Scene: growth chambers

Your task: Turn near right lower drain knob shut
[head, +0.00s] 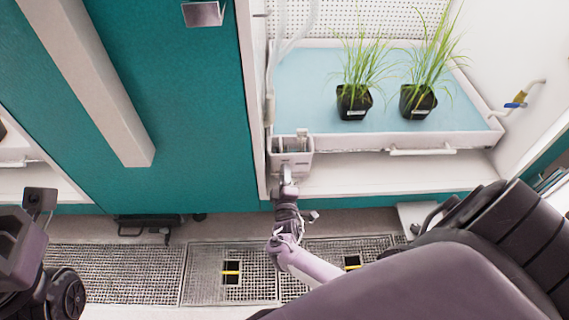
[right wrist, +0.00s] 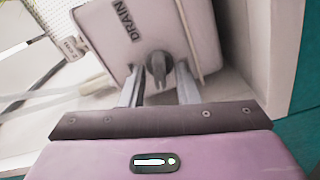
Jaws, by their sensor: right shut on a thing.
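The white drain box (head: 291,163) stands at the front left corner of the growth chamber's tray, and in the right wrist view this box (right wrist: 180,30) carries the word DRAIN. A grey drain knob (right wrist: 157,68) sits on the box's face below that word. My right gripper (right wrist: 158,90) has one finger on each side of the knob and is shut on it. In the head view my right gripper (head: 287,178) is at the box's front, and the knob is hidden there. Part of my left arm shows at the left edge, but its fingers cannot be made out.
Two potted grass plants (head: 353,102) (head: 418,101) stand on the blue tray surface (head: 310,80). A yellow-and-blue valve (head: 516,101) is on the right wall. A teal panel (head: 190,120) is left of the chamber. Metal floor grating (head: 120,275) lies below.

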